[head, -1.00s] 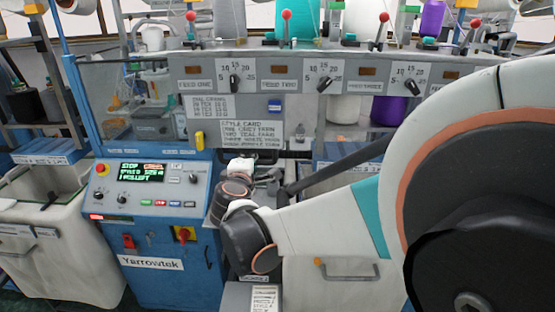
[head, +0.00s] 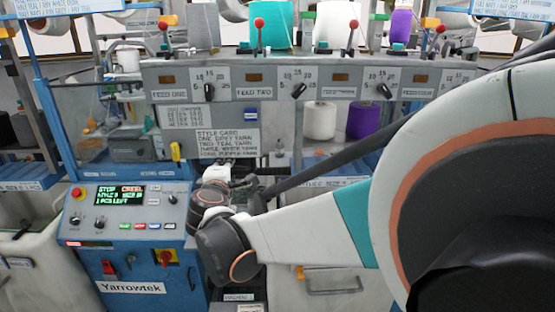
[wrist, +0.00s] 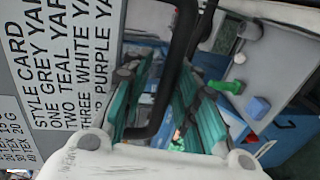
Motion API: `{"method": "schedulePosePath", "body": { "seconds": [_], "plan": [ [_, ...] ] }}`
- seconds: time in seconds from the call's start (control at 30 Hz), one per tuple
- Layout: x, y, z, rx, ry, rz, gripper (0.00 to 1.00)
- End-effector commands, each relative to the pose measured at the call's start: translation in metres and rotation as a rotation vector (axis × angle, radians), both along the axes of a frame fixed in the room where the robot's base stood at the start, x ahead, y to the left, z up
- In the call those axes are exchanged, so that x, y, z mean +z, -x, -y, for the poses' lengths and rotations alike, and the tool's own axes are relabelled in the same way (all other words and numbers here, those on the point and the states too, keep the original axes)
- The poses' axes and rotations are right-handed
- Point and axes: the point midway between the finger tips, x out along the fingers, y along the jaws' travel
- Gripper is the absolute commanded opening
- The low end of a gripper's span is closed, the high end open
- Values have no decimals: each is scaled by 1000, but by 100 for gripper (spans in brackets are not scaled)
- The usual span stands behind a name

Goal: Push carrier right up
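I cannot pick out the carrier with certainty in either view. My gripper (wrist: 163,100) shows in the wrist view as two teal padded fingers standing apart. A black bar-shaped handle (wrist: 183,40) runs down between the fingers and bends left near its lower end; I cannot tell whether it touches them. In the head view my wrist is in front of the knitting machine (head: 262,118), below the style card (head: 228,143), and the fingers are mostly hidden. The style card also shows close on the left in the wrist view (wrist: 75,60).
The blue control panel (head: 122,212) with its lit display is left of my wrist. White and purple yarn cones (head: 320,120) stand behind the machine's opening. Feed dials (head: 298,90) line the upper rail. A white bin (head: 330,285) is below my arm. Green and blue buttons (wrist: 235,87) show at right in the wrist view.

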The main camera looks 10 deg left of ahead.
Motion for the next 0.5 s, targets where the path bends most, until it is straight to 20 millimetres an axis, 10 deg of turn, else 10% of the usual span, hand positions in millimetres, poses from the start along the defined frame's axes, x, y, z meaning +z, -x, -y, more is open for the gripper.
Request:
{"method": "schedulePosePath", "body": {
  "seconds": [0.5],
  "plan": [
    [-5, 0, 2, -3, -1, -2, 32]
  ]
}}
